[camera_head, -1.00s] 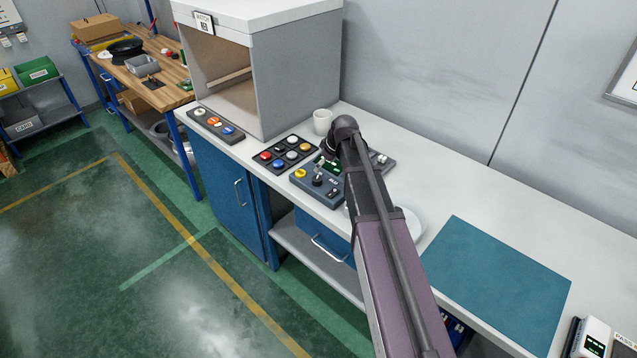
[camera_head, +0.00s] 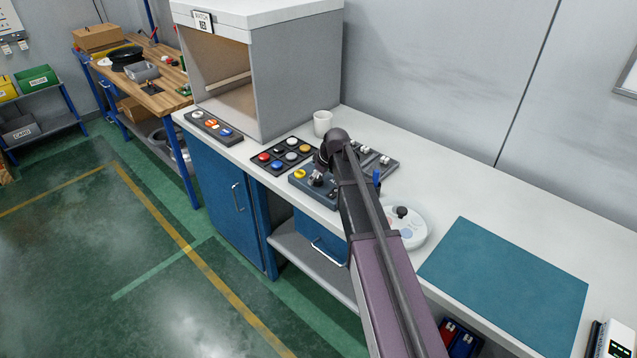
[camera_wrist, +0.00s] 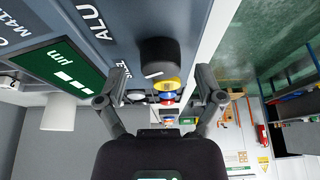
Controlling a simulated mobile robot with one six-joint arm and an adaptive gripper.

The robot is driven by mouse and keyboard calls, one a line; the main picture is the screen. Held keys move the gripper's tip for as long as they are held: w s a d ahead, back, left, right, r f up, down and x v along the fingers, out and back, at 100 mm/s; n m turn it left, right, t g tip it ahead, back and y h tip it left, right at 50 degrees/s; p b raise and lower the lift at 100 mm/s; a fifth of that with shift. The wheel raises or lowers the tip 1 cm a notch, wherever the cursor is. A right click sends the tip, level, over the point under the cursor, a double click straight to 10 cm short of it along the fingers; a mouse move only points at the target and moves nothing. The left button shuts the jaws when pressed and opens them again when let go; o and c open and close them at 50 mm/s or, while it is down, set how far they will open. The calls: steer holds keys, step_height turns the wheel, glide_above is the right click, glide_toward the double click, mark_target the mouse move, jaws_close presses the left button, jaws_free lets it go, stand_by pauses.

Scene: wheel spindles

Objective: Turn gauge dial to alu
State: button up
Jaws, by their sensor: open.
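The gauge (camera_head: 300,183) is a dark blue-grey box on the white bench, partly hidden by my arm in the head view. In the wrist view its face (camera_wrist: 130,18) fills the upper left, with the printed word ALU, another partly cut label, and a green screen (camera_wrist: 62,68) reading µm. The black dial (camera_wrist: 157,58) stands out from the face and bears a short white mark. My gripper (camera_wrist: 158,82) is open, one finger on each side of the dial; contact cannot be told. In the head view my gripper (camera_head: 320,168) is over the gauge, partly hidden.
A button panel (camera_head: 268,168) lies left of the gauge and a white mug (camera_head: 322,123) stands behind it. A grey cabinet (camera_head: 290,85) rises at the back left.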

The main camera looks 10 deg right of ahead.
steer(key=shift+w+a+f, duration=0.1)
steer(key=shift+f, duration=0.25)
steer(key=c, duration=1.2)
steer(key=shift+o, duration=0.2)
